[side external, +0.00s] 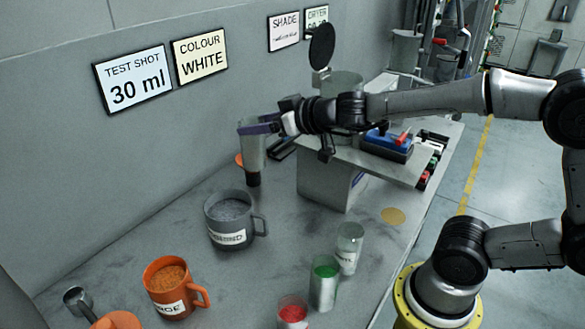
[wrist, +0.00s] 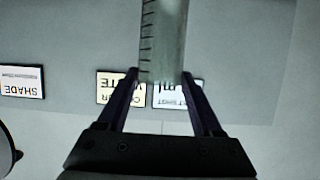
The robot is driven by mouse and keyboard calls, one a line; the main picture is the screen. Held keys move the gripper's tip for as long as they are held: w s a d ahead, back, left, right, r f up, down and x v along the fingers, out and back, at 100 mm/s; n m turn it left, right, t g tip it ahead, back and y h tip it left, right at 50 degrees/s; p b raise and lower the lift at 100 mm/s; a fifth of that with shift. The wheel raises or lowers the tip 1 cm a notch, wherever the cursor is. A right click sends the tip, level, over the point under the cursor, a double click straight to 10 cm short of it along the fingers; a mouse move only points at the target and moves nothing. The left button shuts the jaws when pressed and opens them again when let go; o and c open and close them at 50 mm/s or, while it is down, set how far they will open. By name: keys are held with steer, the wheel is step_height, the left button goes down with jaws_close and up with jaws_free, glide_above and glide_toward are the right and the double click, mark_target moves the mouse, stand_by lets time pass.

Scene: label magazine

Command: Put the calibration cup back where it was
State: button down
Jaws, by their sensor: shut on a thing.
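The calibration cup, a grey see-through vessel with dark graduation marks (wrist: 163,40), is held between the two fingers of my gripper (wrist: 161,76). In the side view the cup (side external: 251,153) hangs roughly upright above the bench, its dark lower end down. My gripper (side external: 260,128) reaches it from the right, near the wall and behind the grey mug. The cup's lower end looks clear of the bench, but the exact gap cannot be told. An ochre round mark (side external: 393,216) lies bare on the bench at right.
A grey mug (side external: 225,211) and an orange mug (side external: 165,278) stand on the bench. A pale cup (side external: 348,248), a green-filled cup (side external: 323,288) and a red-filled cup (side external: 292,314) stand near the front. A grey boxy machine (side external: 325,183) stands under my arm. Signs (side external: 131,78) hang on the wall.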

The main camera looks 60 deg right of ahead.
stand_by(0.3)
steer(key=s+d+f+m+g+h, duration=0.35)
steer(key=s+f+m+h, duration=0.5)
steer(key=f, duration=0.45)
steer(key=s+d+m+g+h, duration=0.2)
steer(key=s+d+m+g, duration=0.15)
steer(key=s, duration=0.45)
steer(key=s+d+m+g+h, duration=0.3)
steer(key=s+m+g, duration=0.1)
steer(key=s, duration=0.4)
step_height(320, 180, down, 7)
steer(key=shift+d+f, duration=0.15)
steer(key=shift+f, duration=0.05)
steer(key=shift+s, duration=0.1)
steer(key=shift+c, duration=0.2)
jaws_free()
steer(key=shift+f, duration=0.1)
